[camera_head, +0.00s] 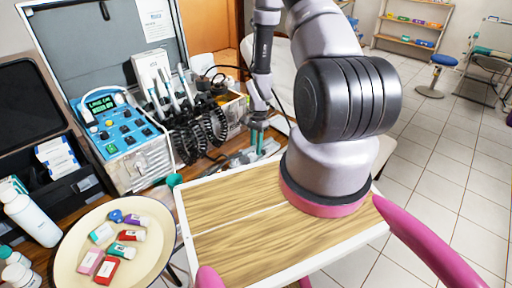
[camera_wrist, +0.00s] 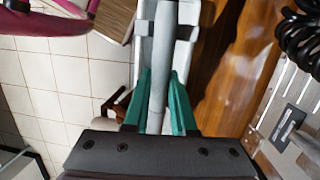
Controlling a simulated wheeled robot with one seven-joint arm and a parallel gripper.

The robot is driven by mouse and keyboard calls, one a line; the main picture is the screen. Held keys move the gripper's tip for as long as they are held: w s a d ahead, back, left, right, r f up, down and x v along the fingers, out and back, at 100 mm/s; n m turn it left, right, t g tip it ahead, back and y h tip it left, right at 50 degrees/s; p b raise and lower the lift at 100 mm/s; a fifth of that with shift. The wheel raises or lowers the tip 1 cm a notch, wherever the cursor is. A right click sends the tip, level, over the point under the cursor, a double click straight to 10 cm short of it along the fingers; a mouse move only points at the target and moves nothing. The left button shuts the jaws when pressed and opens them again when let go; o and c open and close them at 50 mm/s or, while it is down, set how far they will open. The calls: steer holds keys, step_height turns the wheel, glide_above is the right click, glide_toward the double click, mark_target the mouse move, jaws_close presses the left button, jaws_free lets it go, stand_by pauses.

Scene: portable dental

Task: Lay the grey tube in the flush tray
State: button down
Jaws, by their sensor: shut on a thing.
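In the wrist view my gripper (camera_wrist: 161,80) has its green fingers shut on the grey tube (camera_wrist: 161,50). The tube runs lengthwise between the fingers and out past their tips. A pale grey tray (camera_wrist: 185,35), which looks like the flush tray, lies beyond the fingers, behind the tube. I cannot tell whether the tube touches it. In the head view my gripper (camera_head: 257,140) points down at the back edge of the table, beside the coiled black hoses. The tube is too small to make out there, and the tray is partly hidden by the arm.
A blue dental unit (camera_head: 122,140) and black coiled hoses (camera_head: 200,132) stand left of my gripper. A round cream tray (camera_head: 72,255) with several small boxes is at front left. A wooden board with a white rim (camera_head: 235,215) lies in front, mostly clear.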

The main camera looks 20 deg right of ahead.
steer(key=shift+f, duration=0.1)
steer(key=c, duration=0.7)
jaws_free()
steer(key=shift+o, duration=0.2)
steer(key=shift+w, duration=0.1)
steer(key=shift+v, duration=3.95)
